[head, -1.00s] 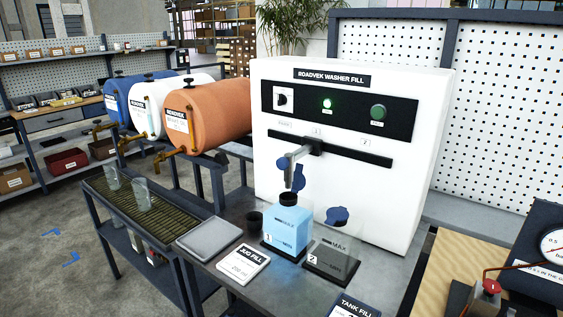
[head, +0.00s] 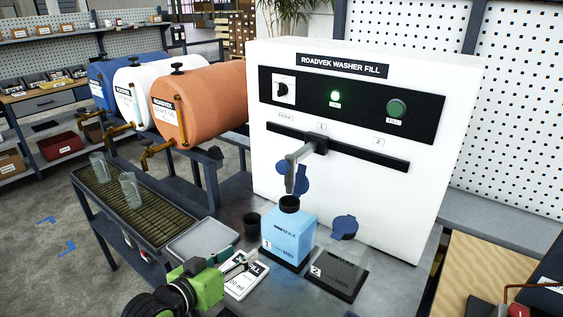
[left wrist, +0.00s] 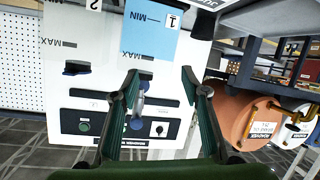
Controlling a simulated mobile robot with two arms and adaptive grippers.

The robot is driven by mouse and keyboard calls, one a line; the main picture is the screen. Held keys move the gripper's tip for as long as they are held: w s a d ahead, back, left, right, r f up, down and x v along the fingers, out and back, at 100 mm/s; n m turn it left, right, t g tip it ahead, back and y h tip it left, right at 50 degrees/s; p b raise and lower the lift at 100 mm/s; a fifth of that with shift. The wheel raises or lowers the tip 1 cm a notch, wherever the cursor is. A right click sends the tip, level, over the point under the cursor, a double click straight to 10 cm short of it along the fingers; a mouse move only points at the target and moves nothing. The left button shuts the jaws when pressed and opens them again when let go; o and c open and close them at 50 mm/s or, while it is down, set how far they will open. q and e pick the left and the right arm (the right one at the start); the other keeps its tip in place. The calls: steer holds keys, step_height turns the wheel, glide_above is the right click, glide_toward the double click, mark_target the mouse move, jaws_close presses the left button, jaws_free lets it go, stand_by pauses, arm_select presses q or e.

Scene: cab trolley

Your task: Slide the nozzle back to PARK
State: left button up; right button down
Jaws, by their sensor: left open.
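The grey nozzle (head: 298,168) hangs from a slider on the black rail (head: 370,153) of the white washer-fill machine. The slider is at mark 1, right of the PARK label (head: 286,116). The nozzle's lower end is above the dark neck of the blue-filled tank 1 (head: 288,233); I cannot tell whether they touch. My left gripper (head: 238,259) is open and empty, low in front of the machine and left of tank 1. In the left wrist view, the nozzle (left wrist: 137,100) shows beyond the fingers, partly hidden by one finger. My right gripper is not in view.
A clear tank 2 stands right of tank 1 on a dark base (head: 338,284). A jug fill card (head: 247,279), a grey pad (head: 203,240) and a small black cup (head: 253,222) are near my left gripper. Orange, white and blue barrels stand left of the machine.

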mark_target(280, 168)
arm_select(q)
steer(key=w+d+r+m+t+h, duration=0.1)
steer(key=w+d+r+h, duration=0.1)
steer(key=r, duration=0.6)
steer(key=w+d+r+t+h, duration=0.1)
steer(key=w+r+h, duration=0.1)
steer(key=r, duration=0.6)
steer(key=p+x, duration=0.4)
steer(key=x, duration=0.7)
steer(key=shift+w+d+r, duration=0.15)
steer(key=shift+d+r, duration=0.05)
steer(key=shift+d, duration=0.1)
steer(key=shift+w+d+f, duration=0.1)
steer(key=shift+w+d, duration=0.3)
steer(key=shift+w, duration=0.15)
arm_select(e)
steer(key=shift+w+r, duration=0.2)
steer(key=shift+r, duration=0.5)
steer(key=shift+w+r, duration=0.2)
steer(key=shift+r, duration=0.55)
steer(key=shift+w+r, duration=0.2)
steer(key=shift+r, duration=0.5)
arm_select(q)
jaws_close()
steer(key=shift+a, duration=0.1)
